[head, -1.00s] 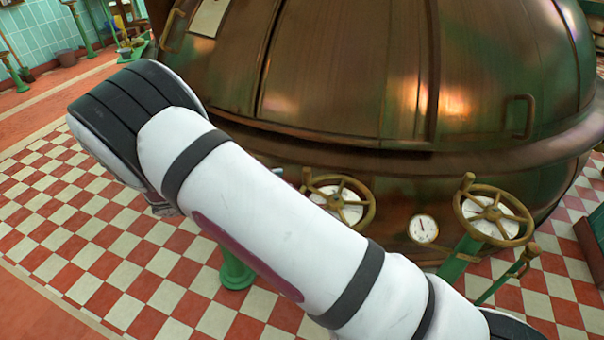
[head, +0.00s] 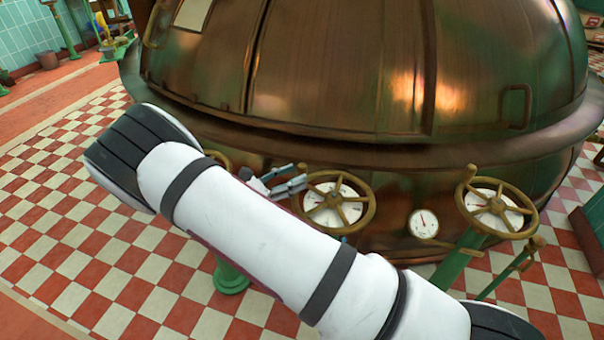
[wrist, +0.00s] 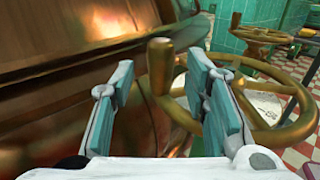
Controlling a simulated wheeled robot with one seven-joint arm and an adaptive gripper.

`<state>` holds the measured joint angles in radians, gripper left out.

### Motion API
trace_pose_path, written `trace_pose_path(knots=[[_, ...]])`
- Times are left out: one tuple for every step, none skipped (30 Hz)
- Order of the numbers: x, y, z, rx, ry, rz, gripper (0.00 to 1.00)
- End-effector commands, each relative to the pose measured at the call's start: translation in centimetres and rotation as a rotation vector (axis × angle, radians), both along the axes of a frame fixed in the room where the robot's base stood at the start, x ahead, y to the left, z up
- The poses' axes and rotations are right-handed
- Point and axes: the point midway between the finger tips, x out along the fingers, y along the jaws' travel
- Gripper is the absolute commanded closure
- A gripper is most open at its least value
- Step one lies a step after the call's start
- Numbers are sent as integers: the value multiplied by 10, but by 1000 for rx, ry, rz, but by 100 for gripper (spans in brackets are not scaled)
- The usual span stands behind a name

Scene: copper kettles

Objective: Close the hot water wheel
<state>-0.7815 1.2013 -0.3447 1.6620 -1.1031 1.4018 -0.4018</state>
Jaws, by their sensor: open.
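A brass handwheel (head: 370,207) with a pale dial behind its spokes stands in front of the copper kettle, in the middle of the head view. My gripper (head: 291,181) is at its left rim, partly hidden by my arm. In the wrist view the fingers of my gripper (wrist: 162,85) are open, with the upright knob (wrist: 160,62) of a brass wheel (wrist: 305,105) showing between them. The right finger covers part of the rim. I cannot tell whether the fingers touch the knob. No label shows which wheel is for hot water.
A second brass wheel (head: 530,215) stands to the right, with a small gauge (head: 423,224) between the two. A lever (head: 520,262) is below it. The copper kettle (head: 340,70) fills the back. Checkered floor (head: 60,220) lies open at left.

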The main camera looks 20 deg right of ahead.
Motion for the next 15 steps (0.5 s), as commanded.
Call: trace_pose_path(knots=[[2,-8,-1,-1,1,-3,58],[3,-12,-1,0,1,-3,58],[4,-17,-1,0,1,-2,58],[5,-21,-1,0,1,-2,58],[6,-24,0,-1,1,-2,58],[7,-27,0,-1,1,-2,58],[8,-29,0,-1,1,-2,58],[8,-31,0,0,0,-2,58],[9,-33,0,1,0,-1,58],[9,-34,0,1,0,-1,58],[9,-34,0,1,0,-1,58],[9,-35,0,1,0,0,58],[10,-35,0,1,0,0,58],[10,-35,0,1,0,0,58],[10,-35,0,1,0,0,58]])
